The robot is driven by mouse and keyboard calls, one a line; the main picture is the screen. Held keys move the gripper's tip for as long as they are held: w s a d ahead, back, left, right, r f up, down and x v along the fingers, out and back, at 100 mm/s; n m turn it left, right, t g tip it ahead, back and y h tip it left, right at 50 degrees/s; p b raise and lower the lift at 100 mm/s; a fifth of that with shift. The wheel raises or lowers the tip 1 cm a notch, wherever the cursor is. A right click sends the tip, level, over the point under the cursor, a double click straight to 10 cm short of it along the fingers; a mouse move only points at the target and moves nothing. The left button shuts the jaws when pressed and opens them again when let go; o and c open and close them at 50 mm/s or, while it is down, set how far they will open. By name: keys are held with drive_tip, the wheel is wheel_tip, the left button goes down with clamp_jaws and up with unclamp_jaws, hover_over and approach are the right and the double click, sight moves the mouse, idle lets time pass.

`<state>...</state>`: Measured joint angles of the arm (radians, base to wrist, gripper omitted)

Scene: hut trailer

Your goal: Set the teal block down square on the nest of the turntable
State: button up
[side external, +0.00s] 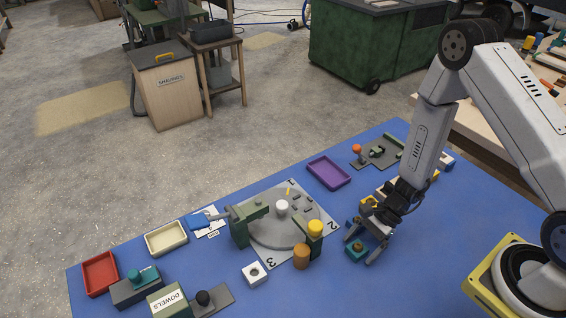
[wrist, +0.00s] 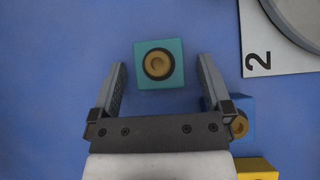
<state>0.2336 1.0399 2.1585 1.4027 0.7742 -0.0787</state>
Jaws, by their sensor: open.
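The teal block (wrist: 172,79) sits on the blue table in the wrist view, with a dark-rimmed tan hole in its top. It also shows in the side view (side external: 356,252). My gripper (wrist: 160,70) is open, with one finger on each side of the block and gaps between. The side view shows my gripper (side external: 362,245) low over the table, around the block. The turntable (side external: 262,228) is a grey disc on a pale plate numbered 1, 2 and 3, left of my gripper. A white round piece stands near its middle. I cannot make out the nest clearly.
A blue block (wrist: 238,118) and a yellow block (wrist: 256,170) lie close to my right finger in the wrist view. An orange cylinder (side external: 301,256) and a yellow-topped post (side external: 315,230) stand between my gripper and the turntable. A purple tray (side external: 328,173) lies behind.

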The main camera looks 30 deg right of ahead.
sight(362, 245)
clamp_jaws()
drive_tip(key=shift+r, duration=0.2)
drive_tip(key=shift+r, duration=4.8)
drive_tip(key=w+d+r+m+t+h, duration=0.2)
drive_tip(key=w+r+m+t+h, duration=0.1)
drive_tip(key=w+r+m, duration=0.4)
drive_tip(key=w+d+r+m+t+h, duration=0.3)
drive_tip(key=w+r+m+t, duration=0.2)
drive_tip(key=r, duration=0.9)
drive_tip(key=shift+w+d+r+m, duration=0.25)
drive_tip(key=shift+w+m, duration=0.95)
drive_tip(key=shift+w, duration=1)
